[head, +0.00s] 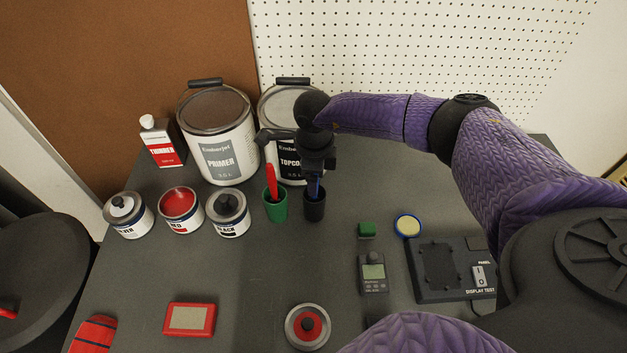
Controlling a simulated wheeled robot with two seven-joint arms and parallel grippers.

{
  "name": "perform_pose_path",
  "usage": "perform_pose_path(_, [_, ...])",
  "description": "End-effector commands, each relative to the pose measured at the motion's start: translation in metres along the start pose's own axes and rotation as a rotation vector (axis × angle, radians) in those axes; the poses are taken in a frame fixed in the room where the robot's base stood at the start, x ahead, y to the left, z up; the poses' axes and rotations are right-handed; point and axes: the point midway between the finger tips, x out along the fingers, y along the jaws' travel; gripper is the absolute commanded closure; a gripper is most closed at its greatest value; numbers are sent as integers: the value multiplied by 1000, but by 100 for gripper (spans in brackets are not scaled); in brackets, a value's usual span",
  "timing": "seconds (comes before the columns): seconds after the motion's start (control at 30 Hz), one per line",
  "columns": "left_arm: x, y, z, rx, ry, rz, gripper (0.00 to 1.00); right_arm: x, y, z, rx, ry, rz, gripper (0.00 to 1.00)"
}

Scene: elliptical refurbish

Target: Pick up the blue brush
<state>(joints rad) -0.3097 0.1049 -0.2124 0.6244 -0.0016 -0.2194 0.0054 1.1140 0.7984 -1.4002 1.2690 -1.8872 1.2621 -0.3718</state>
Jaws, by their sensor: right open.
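The blue brush (318,189) stands handle up in a dark cup (314,211) near the middle of the table. Only a short length of its blue handle shows; the rest is hidden by my gripper and the cup. My right gripper (315,178) points down over the cup, open, with its fingers at the handle. Whether the fingers touch the brush cannot be told. My left gripper is not in view.
A green cup (275,208) with a red brush (271,181) stands just left of the dark cup. The primer can (221,150) and topcoat can (283,104) stand behind. Small paint tins (228,219) stand left. A display test unit (440,265) lies right.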

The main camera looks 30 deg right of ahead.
Motion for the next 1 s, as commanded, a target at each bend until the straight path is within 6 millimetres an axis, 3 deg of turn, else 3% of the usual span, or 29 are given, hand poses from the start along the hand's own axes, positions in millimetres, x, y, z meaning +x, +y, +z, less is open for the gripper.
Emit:
perform_pose_path(0.17, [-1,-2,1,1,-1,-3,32,-1,0,0,0,-1,-1,31])
perform_pose_path(0.5, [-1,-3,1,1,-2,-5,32,-1,0,0,1,-2,0,100])
perform_pose_path(0.87, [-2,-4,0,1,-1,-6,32,-4,0,0,1,-2,-1,100])
perform_pose_path(1.0, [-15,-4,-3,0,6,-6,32,-36,-2,1,0,-6,-4,100])
